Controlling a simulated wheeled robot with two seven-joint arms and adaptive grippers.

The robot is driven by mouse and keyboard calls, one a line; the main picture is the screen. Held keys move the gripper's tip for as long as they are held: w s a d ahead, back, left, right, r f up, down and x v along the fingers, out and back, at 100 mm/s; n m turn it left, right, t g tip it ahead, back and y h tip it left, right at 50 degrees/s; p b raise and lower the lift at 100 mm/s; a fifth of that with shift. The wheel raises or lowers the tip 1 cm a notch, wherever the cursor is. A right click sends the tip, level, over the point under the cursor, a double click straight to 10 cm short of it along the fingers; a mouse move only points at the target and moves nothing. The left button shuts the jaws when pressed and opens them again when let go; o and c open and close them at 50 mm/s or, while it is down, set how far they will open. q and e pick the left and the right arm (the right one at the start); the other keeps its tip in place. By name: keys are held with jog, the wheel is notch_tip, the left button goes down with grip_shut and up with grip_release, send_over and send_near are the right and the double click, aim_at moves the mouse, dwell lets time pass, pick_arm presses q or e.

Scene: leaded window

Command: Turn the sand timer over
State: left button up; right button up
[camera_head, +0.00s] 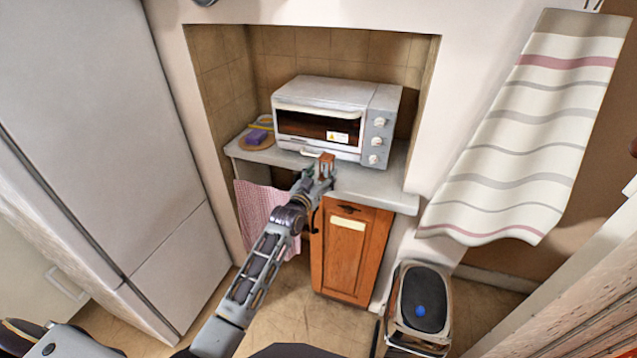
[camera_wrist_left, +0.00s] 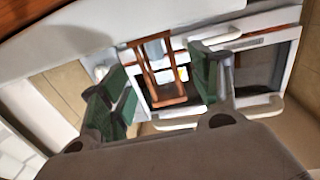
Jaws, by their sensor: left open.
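The sand timer (camera_head: 327,161) is a small frame of reddish-brown wood at the front of the grey counter, before the toaster oven. In the left wrist view the timer (camera_wrist_left: 142,74) shows its wooden posts and end plates, tilted in the picture, between the two green finger pads. My left gripper (camera_head: 319,177) is at the counter's front edge, right by the timer, and partly hides its lower part. In the left wrist view the jaws of the left gripper (camera_wrist_left: 165,88) are apart, with a gap on each side of the timer. My right gripper is not in view.
The toaster oven (camera_head: 318,125) stands close behind the timer in a tiled niche. A purple sponge (camera_head: 257,137) lies on a round wooden board at the counter's left. A checked cloth (camera_head: 263,208) hangs below. The counter (camera_head: 385,188) is bare to the timer's right.

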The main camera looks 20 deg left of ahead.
aim_at(324, 171)
pick_arm(q)
jog(key=shift+w+d+b, duration=0.15)
jog(key=shift+w+b, duration=0.1)
jog(key=shift+w, duration=0.65)
jog(key=shift+w+d+b, duration=0.1)
jog(key=shift+w+b, duration=0.15)
jog(key=shift+w, duration=1.25)
jog(key=c, duration=1.1)
jog(key=shift+c, duration=0.2)
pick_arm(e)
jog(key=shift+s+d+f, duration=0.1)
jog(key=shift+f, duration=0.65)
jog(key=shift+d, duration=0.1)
